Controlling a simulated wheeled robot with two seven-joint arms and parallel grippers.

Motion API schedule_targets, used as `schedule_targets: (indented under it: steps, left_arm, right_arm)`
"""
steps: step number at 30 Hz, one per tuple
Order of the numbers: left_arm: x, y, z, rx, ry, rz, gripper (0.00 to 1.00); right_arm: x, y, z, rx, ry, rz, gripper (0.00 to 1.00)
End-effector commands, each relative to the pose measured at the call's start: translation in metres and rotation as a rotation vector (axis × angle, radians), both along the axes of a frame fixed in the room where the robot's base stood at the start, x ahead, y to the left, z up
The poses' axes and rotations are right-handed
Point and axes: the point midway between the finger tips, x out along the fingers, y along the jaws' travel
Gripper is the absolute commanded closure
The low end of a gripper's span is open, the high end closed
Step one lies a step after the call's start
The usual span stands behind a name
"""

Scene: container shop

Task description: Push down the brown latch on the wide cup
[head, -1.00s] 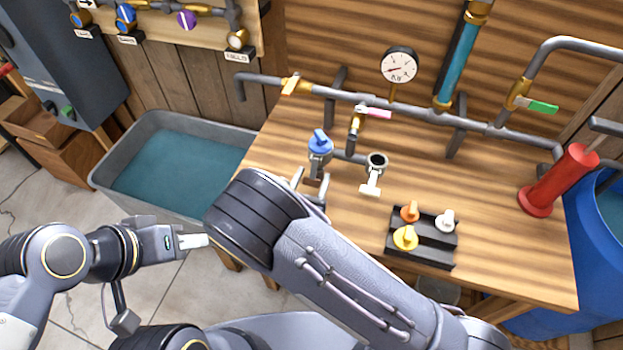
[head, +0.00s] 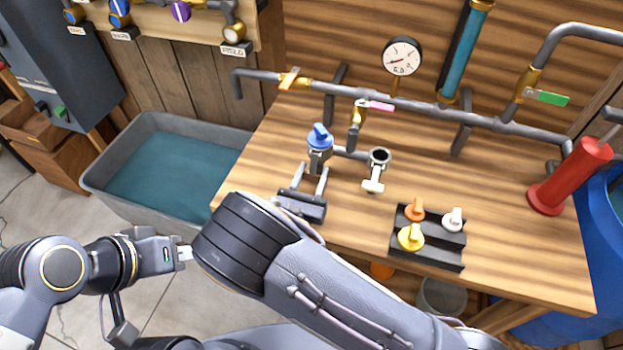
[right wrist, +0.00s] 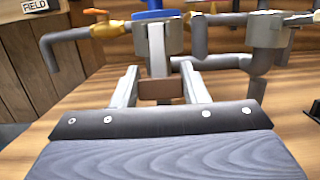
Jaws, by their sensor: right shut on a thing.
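The wide cup (head: 319,158) stands at the pipe's left end with a blue plug (head: 320,136) in its top. In the right wrist view the cup (right wrist: 178,40) is straight ahead. A pale lever (right wrist: 156,50) runs down its front to the brown latch (right wrist: 163,90). My right gripper (head: 311,178) reaches in from the front, its two fingers either side of the brown latch, shut on it. In the head view the latch is hard to make out. My left gripper (head: 184,256) hangs over the floor, away from the table; its jaw gap is unclear.
A second cup (head: 378,158) with a white latch stands just right. A black tray (head: 440,258) holds orange, yellow and white plugs. Pipes and a gauge (head: 402,57) are behind. A red pump (head: 572,176) stands right, a water tub (head: 120,137) left.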

Motion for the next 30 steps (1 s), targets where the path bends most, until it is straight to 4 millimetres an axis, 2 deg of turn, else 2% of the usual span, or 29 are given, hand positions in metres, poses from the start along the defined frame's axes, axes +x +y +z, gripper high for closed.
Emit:
schedule_targets:
  steps: [2,3,8,16,19,30]
  left_arm:
    - [0.000,0.000,0.001,0.000,0.000,0.000,0.64]
    - [0.000,0.000,0.001,0.000,0.000,0.000,0.64]
    - [0.000,0.000,0.001,0.000,0.000,0.000,0.64]
    - [0.000,0.000,0.000,0.000,0.000,0.000,0.64]
    - [0.000,0.000,-0.002,0.000,0.000,0.000,0.64]
    - [0.000,0.000,-0.014,0.000,0.000,0.000,0.64]
  right_arm:
    - [0.000,0.000,0.000,0.000,0.001,0.000,0.83]
    - [0.000,0.000,0.000,0.000,0.001,0.000,0.57]
    - [0.000,0.000,0.000,0.000,0.001,0.000,0.38]
    - [-0.001,0.000,0.000,0.000,0.002,0.001,0.38]
    - [-0.007,0.003,-0.002,0.000,0.002,0.003,0.38]
    - [-0.062,0.021,-0.014,0.000,0.001,0.003,0.38]
